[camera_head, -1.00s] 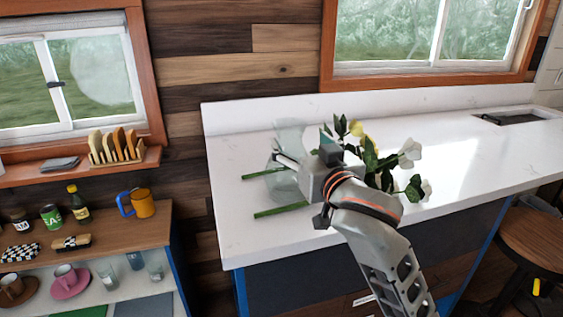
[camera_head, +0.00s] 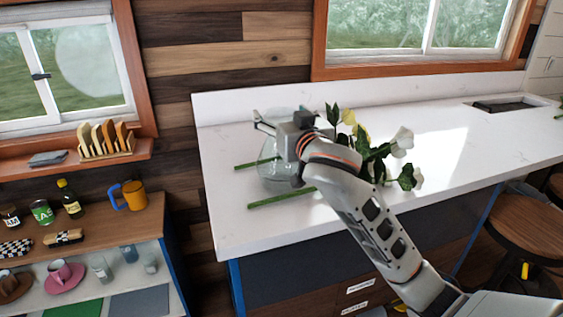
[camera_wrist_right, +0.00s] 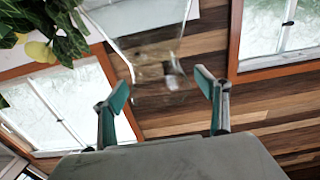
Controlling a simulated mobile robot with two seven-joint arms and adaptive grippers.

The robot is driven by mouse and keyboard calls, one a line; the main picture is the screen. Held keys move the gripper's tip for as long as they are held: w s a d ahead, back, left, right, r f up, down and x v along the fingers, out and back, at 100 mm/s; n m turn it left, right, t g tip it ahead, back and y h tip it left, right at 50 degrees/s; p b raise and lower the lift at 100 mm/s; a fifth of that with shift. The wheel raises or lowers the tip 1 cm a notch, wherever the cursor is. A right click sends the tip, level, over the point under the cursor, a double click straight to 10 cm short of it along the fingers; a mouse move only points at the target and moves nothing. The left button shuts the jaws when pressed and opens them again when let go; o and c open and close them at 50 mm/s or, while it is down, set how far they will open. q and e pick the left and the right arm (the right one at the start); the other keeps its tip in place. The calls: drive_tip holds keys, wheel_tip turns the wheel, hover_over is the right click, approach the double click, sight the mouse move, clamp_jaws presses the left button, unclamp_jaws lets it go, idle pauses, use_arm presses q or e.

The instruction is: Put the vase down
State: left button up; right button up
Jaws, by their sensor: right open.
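The clear glass vase (camera_head: 270,172) stands upright at the left end of the white counter (camera_head: 228,218), partly hidden by my right gripper. My right gripper (camera_head: 277,152) is at the vase, open. In the right wrist view the teal-tipped fingers (camera_wrist_right: 162,90) are spread apart, with clear glass (camera_wrist_right: 150,48) seen beyond and between them. I cannot tell whether a finger touches the glass. My left gripper is not in view.
Flowers with white and yellow blooms (camera_head: 401,142) are right of the gripper, and green stems (camera_head: 282,198) lie on the counter at left. A shelf unit (camera_head: 100,230) with cups and jars stands left. The counter's right part is clear up to the sink (camera_head: 503,105).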

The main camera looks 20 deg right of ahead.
drive_tip(key=c, duration=2.1)
drive_tip(key=shift+r, duration=0.2)
